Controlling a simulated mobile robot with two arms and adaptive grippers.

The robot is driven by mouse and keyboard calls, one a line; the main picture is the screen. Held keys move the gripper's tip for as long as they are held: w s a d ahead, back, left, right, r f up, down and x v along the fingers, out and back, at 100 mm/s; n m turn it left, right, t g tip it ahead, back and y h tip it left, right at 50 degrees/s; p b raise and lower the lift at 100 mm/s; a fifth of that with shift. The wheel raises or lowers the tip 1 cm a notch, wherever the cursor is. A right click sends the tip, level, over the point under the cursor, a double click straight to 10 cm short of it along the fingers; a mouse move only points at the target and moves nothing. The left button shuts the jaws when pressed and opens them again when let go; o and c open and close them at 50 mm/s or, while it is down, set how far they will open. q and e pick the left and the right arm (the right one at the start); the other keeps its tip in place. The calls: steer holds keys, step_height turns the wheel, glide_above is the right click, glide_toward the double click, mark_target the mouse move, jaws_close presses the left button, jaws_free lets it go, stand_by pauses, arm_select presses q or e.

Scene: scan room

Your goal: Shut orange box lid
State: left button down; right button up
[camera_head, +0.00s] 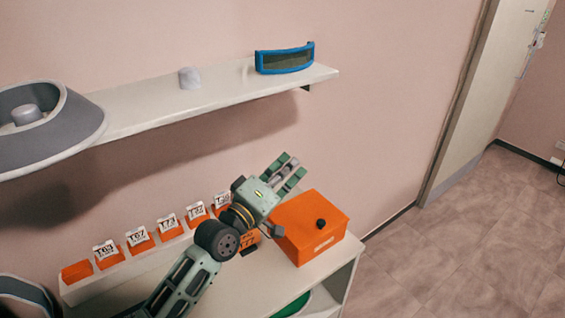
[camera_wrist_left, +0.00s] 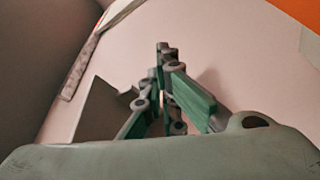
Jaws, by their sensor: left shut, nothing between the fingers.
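The orange box (camera_head: 297,240) stands at the right end of the lower white shelf. An orange patch (camera_wrist_left: 304,10) shows at that view's upper right corner. My right gripper is not in view.
Several small orange bins with white labels (camera_head: 168,222) line the lower shelf, left of the box. An upper shelf (camera_head: 220,92) holds a blue visor (camera_head: 285,59), a small pale object (camera_head: 189,78) and a grey rounded object (camera_head: 60,140). Open floor (camera_head: 450,240) lies right.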

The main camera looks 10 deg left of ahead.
arm_select(q)
steer(key=s+d+f+m, duration=0.2)
steer(key=s+d, duration=0.1)
steer(key=m+h+b, duration=0.2)
steer(key=m+b, duration=0.1)
steer(key=b, duration=0.2)
glide_above(314, 239)
steer(key=w, duration=0.1)
steer(key=f, duration=0.5)
steer(key=shift+w+a+f, duration=0.1)
steer(key=shift+a+f, duration=0.25)
steer(key=shift+d+f, duration=0.15)
steer(key=shift+f, duration=0.15)
steer(key=shift+s+d+f+b, duration=0.35)
steer(key=shift+s+f+b, duration=0.1)
steer(key=shift+f+b, duration=0.25)
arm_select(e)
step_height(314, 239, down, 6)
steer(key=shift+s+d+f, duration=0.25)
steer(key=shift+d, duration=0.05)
arm_select(q)
steer(key=shift+f, duration=0.1)
steer(key=shift+s+a, duration=0.1)
steer(key=v, duration=1.1)
steer(key=shift+s+a+f, duration=0.15)
steer(key=shift+s+f, duration=0.05)
steer(key=shift+s, duration=0.1)
